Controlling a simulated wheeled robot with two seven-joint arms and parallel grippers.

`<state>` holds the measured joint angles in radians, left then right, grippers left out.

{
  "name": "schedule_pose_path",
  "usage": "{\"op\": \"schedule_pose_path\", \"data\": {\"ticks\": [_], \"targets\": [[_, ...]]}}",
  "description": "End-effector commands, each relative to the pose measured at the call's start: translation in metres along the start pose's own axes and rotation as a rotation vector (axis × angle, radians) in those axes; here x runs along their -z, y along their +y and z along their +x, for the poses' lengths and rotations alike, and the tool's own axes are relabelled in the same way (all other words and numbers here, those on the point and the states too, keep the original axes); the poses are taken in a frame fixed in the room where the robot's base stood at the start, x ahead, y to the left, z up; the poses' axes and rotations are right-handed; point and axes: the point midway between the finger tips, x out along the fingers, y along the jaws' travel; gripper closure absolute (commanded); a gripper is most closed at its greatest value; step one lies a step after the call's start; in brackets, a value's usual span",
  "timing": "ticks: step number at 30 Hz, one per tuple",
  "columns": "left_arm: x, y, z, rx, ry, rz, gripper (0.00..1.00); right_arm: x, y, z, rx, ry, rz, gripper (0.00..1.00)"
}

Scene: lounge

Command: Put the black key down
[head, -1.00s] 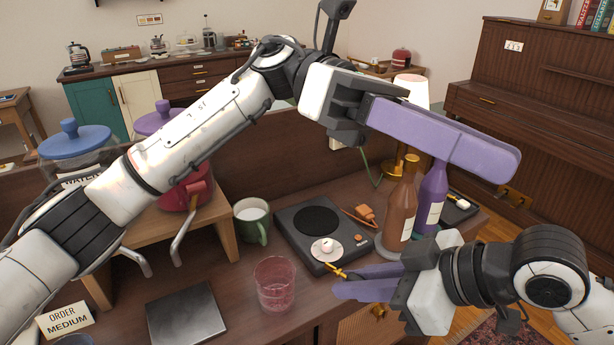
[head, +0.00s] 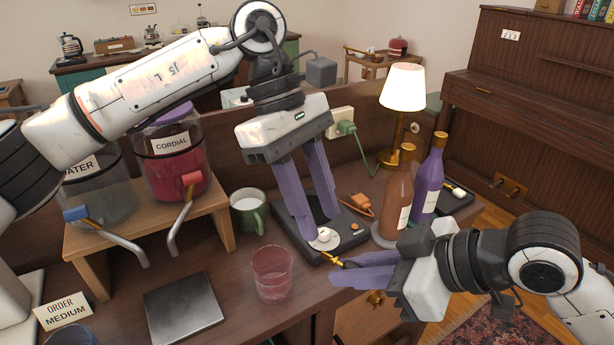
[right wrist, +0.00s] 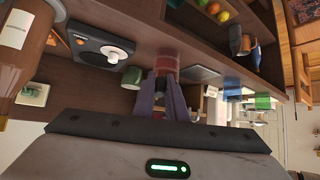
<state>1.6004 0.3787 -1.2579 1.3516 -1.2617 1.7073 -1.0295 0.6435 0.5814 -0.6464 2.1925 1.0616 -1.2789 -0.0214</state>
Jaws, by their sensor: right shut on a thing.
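My right gripper (head: 345,275) is shut on the black key (head: 331,258), of which a thin gold-coloured part and a dark part show at the fingertips. The key is held near the front edge of the black device, close to its white dial. In the right wrist view the fingers (right wrist: 163,88) nearly meet around something small and dark. My left gripper (head: 321,228) points down over the black device (head: 290,225), its purple fingers apart. Its tips are close to the white dial (head: 323,239); I cannot tell whether they touch it.
A pink glass (head: 272,275), a green mug (head: 248,212) and a dark square plate (head: 185,307) stand to the left on the table. Brown (head: 398,195) and purple (head: 428,185) bottles stand to the right. Drink dispensers rest on a wooden stand (head: 207,220) at the left.

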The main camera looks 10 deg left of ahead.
Motion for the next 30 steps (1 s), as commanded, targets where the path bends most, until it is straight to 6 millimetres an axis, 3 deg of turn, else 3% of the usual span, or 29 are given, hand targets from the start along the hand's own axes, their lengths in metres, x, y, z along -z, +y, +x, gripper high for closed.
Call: {"op": "schedule_pose_path", "data": {"ticks": [3, 9, 22, 28, 30], "targets": [[0.000, 0.000, 0.024, 0.003, 0.000, 0.000, 0.66, 0.000, 0.000, 0.000, 0.000, 0.000, 0.000, 1.00], [0.000, 0.000, 0.049, 0.002, -0.001, 0.000, 0.66, 0.000, 0.000, 0.000, 0.000, 0.000, 0.000, 1.00], [-0.001, 0.000, 0.059, -0.001, -0.002, 0.000, 0.66, 0.000, 0.000, 0.000, 0.000, 0.000, 0.000, 1.00], [-0.001, 0.001, 0.058, -0.002, -0.002, 0.000, 0.98, 0.000, -0.001, 0.000, 0.002, 0.001, 0.000, 1.00], [-0.001, 0.001, 0.058, -0.003, -0.002, 0.000, 1.00, 0.000, -0.001, 0.000, 0.004, 0.001, -0.001, 1.00]]}}
